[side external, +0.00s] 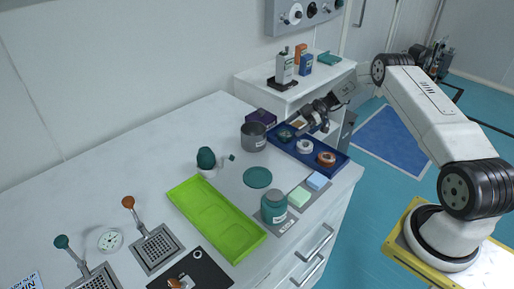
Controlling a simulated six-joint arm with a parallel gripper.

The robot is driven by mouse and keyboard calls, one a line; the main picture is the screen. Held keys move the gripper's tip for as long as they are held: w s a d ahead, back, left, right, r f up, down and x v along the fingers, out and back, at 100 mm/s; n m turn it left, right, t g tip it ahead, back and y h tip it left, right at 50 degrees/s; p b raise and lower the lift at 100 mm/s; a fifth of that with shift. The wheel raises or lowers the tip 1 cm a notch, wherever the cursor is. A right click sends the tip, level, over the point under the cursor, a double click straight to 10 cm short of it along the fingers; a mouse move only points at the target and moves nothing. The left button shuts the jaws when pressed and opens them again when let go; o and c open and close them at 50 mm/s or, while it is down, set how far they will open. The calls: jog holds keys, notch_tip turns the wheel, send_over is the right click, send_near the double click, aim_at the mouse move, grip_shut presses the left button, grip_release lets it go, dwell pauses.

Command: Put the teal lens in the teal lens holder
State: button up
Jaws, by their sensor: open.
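My gripper (318,118) is open over the back part of a blue tray (343,164) and looks empty. In the tray are a dark teal round piece (285,135), a white ring (304,147) and an orange ring (326,158). The teal piece may be the teal lens; it lies left of my gripper, and I cannot tell its height gap. A flat teal disc (257,177) lies on the counter. A teal-topped post (62,242) stands at a perforated plate (94,280) at lower left; it may be the teal lens holder.
A green tray (240,232), a teal jar (274,207), a grey pot (253,136) and a cup with a dark green top (206,160) stand on the counter. An orange-topped post (128,202) is at another perforated plate (158,250). The counter's back left is clear.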

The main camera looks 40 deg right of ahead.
jog(key=v, duration=0.4)
jog(key=shift+d+r, duration=0.1)
dwell(0.5)
jog(key=shift+w+a+r, duration=0.1)
jog(key=shift+a+r, duration=0.05)
jog(key=shift+a, duration=0.3)
jog(key=a+r+m+g+h, duration=0.1)
jog(key=a, duration=0.1)
jog(key=a+r+m+g+h, duration=0.1)
jog(key=a, duration=0.1)
jog(key=s+a+r+m+g, duration=0.1)
jog(key=a+m, duration=0.1)
jog(key=a, duration=0.1)
jog(key=shift+a+h, duration=0.1)
jog(key=shift+h, duration=0.3)
jog(key=s+a+r+m+h, duration=0.3)
jog(key=s+a+m+h, duration=0.1)
jog(key=s+a, duration=0.4)
jog(key=s+a+r+m+h, duration=0.4)
jog(key=s+a, duration=0.5)
jog(key=s, duration=0.4)
jog(key=shift+m+t, duration=0.4)
jog(key=shift+m, duration=0.3)
